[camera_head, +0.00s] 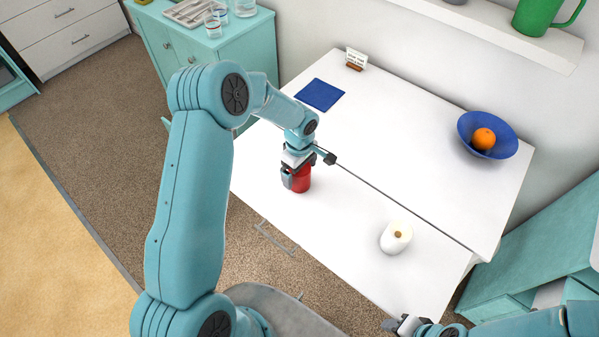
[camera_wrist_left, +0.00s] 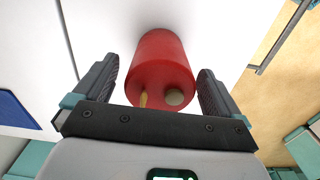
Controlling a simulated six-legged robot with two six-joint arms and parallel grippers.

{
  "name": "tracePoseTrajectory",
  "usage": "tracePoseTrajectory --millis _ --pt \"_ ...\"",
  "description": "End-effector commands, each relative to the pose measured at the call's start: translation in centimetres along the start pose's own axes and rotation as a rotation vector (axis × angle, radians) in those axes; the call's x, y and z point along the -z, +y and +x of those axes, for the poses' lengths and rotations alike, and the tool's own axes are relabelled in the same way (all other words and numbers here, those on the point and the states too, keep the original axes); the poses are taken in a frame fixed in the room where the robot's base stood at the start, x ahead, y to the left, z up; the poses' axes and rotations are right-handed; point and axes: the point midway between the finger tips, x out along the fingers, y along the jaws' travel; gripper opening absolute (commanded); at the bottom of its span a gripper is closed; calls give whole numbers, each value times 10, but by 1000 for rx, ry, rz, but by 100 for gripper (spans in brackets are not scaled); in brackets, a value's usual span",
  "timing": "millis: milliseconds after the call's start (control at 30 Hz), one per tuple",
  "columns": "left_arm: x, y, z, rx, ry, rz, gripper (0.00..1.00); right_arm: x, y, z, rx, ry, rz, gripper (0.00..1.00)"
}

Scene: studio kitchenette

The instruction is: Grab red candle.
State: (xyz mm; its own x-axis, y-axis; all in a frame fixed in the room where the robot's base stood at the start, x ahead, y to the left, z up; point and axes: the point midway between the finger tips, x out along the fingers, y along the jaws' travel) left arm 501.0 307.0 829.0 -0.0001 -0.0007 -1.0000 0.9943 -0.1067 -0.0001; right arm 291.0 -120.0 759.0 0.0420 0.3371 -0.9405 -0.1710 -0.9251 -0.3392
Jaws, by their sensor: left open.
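The red candle (camera_head: 300,180) stands on the white table, near its front left part. My left gripper (camera_head: 296,175) is at the candle, coming down from above, and hides part of it. In the left wrist view the candle (camera_wrist_left: 160,62) lies between the two open fingers of the gripper (camera_wrist_left: 160,92), with a small gap showing on each side. A yellowish stub and a pale round spot show on the candle's near end. My right gripper (camera_head: 405,325) shows at the bottom edge, away from the candle; its jaws are too small to tell.
A white paper roll (camera_head: 396,238) stands on the table to the right. A blue bowl (camera_head: 505,148) with an orange (camera_head: 483,138) is at the back right. A blue cloth (camera_head: 320,95) and a small sign (camera_head: 356,58) lie at the back left. A dark seam crosses the table (camera_head: 420,130).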

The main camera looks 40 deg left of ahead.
Motion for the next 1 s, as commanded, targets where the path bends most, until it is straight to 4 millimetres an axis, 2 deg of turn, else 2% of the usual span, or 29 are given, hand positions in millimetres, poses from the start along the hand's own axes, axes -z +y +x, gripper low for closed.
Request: tracePoseTrajectory --millis 100,300,467,500,833,1000 --pt "0 0 8 0 0 1 98 0 -1 -2 0 0 0 43" --pt "0 0 9 -1 0 0 98 0 0 -1 0 0 0 43" --pt "0 0 8 0 0 0 46 0 0 -1 0 0 0 43" --pt "0 0 8 0 0 0 33 0 0 -1 0 0 0 43" --pt "0 0 6 -1 0 0 33 0 0 0 0 0 0 43" --pt "1 1 -10 -4 2 -1 33 0 1 3 0 0 0 43"
